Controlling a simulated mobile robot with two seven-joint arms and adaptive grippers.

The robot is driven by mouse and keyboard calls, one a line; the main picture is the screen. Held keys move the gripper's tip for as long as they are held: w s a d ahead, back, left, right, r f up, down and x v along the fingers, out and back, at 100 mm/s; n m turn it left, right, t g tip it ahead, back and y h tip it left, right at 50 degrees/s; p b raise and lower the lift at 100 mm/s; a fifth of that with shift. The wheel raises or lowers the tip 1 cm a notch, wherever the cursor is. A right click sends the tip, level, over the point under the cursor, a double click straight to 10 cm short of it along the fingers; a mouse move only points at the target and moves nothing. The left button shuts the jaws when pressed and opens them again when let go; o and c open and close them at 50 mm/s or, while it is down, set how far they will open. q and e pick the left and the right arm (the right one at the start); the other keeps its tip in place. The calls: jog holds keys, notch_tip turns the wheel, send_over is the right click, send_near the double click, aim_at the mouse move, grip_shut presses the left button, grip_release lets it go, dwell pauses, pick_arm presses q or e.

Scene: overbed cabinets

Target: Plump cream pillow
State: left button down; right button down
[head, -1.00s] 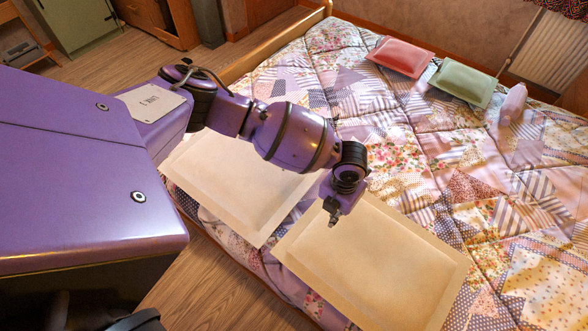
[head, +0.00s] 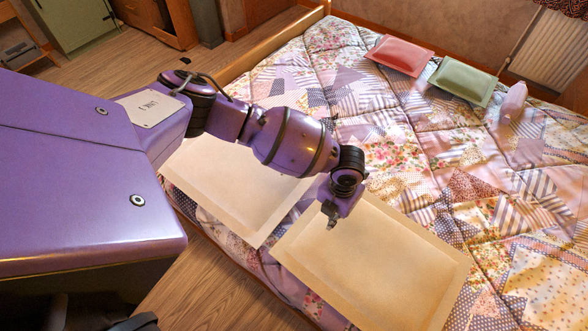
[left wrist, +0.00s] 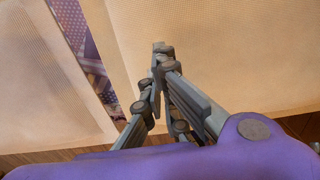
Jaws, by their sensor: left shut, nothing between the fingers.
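Two large flat pillows lie side by side on the near edge of the bed. The cream, yellower one (head: 375,265) is on the right; a paler one (head: 225,185) is on the left, partly hidden behind my arm. My left gripper (head: 331,223) is shut and empty, pointing down over the far left part of the cream pillow. In the left wrist view, its closed fingertips (left wrist: 160,50) are over the cream pillow (left wrist: 235,50), near the gap between the pillows. I cannot tell whether the fingertips touch the fabric. My right gripper is not in view.
A patchwork quilt (head: 405,160) covers the bed. A red cushion (head: 399,55), a green cushion (head: 463,82) and a small pink object (head: 514,100) lie at its far side. A wooden bed frame (head: 245,62) edges the bed at left. Wood floor (head: 185,285) is in front.

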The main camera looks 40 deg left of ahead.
pick_arm(q)
jog(key=shift+w, duration=0.1)
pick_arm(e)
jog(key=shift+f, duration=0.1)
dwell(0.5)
pick_arm(q)
jog(key=shift+f+b, duration=0.55)
jog(key=shift+f, duration=0.5)
jog(key=shift+r, duration=0.1)
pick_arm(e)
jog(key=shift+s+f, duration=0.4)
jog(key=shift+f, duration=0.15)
